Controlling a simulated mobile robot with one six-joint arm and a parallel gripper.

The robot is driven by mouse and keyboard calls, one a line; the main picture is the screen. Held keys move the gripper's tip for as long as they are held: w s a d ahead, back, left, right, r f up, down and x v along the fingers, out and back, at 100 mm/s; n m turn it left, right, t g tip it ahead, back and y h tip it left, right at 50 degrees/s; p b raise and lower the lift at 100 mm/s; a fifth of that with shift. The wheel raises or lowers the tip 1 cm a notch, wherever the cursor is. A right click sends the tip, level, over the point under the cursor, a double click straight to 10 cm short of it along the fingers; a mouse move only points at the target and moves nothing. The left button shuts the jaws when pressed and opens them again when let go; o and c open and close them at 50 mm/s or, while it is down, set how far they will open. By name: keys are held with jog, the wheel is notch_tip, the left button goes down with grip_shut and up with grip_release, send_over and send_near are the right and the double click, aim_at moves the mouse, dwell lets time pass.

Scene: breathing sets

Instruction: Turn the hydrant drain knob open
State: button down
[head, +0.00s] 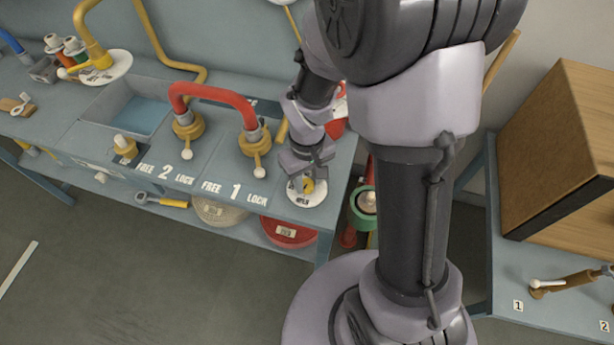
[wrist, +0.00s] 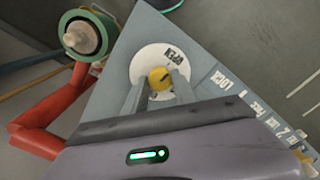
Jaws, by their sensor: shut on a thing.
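The drain knob (head: 308,186) is a small yellow knob on a round white dial plate (head: 306,199) near the bench's front right corner. In the wrist view the knob (wrist: 160,76) shows a dark mark on its top, and the dial plate (wrist: 146,57) carries the word OPEN at its upper right. My gripper (head: 303,180) reaches down over the knob. In the wrist view its two fingers (wrist: 158,88) stand on either side of the knob, shut on it. The fingers and wrist hide part of the dial.
A red hose (head: 212,92) arches between two yellow fittings marked FREE and LOCK, left of my gripper. A red pipe (wrist: 50,115) and a green-rimmed reel (wrist: 83,35) stand beside the bench corner. A wooden box (head: 565,150) stands on the right table.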

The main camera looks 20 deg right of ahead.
aim_at(307, 183)
jog(key=shift+n, duration=0.4)
jog(key=c, duration=1)
grip_release()
jog(key=shift+r, duration=0.15)
notch_tip(307, 183, up, 17)
jog(key=p, duration=0.7)
jog(key=shift+r, duration=0.1)
